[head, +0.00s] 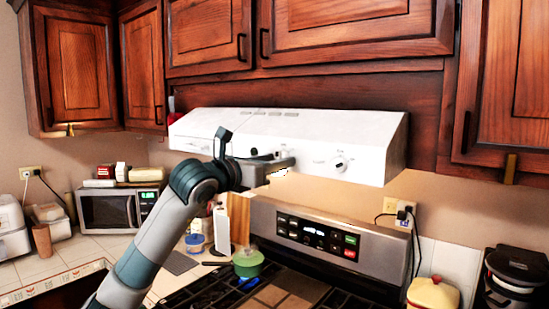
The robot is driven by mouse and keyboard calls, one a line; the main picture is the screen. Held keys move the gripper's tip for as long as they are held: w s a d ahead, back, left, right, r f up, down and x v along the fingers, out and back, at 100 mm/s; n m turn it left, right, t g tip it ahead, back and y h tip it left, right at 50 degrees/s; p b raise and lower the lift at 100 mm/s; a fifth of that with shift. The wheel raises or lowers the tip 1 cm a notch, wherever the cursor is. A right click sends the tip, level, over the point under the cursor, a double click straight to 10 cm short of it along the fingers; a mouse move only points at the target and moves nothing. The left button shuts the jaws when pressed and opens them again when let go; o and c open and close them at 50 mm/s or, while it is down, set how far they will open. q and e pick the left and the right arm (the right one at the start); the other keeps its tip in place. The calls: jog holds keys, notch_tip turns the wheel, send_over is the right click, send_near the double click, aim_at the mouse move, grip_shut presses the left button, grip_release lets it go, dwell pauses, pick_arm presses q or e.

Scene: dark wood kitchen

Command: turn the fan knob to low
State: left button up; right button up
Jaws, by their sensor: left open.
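The white range hood (215,122) hangs under the wooden cabinets, with its controls on the front face. Part of the hood's front, left of the knob, is hidden behind the gripper and wrist. My right gripper is out of view.
The stove's control panel (322,238) stands below the hood, with a green pot (248,265) on the cooktop. A microwave (108,210) is at the left. A yellow container (432,294) and a black appliance (513,278) stand at the right. The air before the knob is clear.

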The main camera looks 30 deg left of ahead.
pick_arm(q)
jog(key=c, duration=1)
jog(key=shift+a+r+m+b, duration=0.1)
jog(key=shift+m+b, duration=2.1)
jog(key=shift+m, duration=0.3)
jog(key=shift+a+m+b, duration=0.1)
jog(key=shift+m+b, duration=2.05)
jog(key=shift+m, duration=0.35)
